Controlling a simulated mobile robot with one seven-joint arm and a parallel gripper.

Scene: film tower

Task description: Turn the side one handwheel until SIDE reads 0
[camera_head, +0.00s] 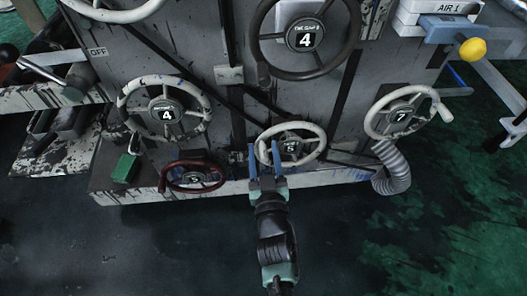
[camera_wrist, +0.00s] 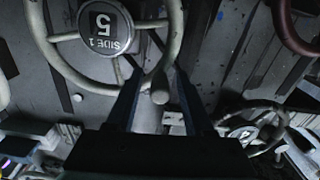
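The side one handwheel (camera_head: 291,147) is a white wheel low on the grey tower. Its dark hub reads 5, and in the wrist view the hub (camera_wrist: 103,27) shows upside down with SIDE 1 and 5. My gripper (camera_head: 264,152) is at the left part of this wheel, with its two blue fingers apart. In the wrist view a pale knob (camera_wrist: 160,92) on the wheel's rim lies between the fingers, with a small gap showing on each side. Whether the fingertips touch the rim is unclear.
Other handwheels are near: a white one reading 4 (camera_head: 165,112), a small dark red one (camera_head: 193,177), a white one reading 7 (camera_head: 402,115), and a large dark one reading 4 (camera_head: 305,38) above. A ribbed hose (camera_head: 392,168) hangs to the right. The front floor is clear.

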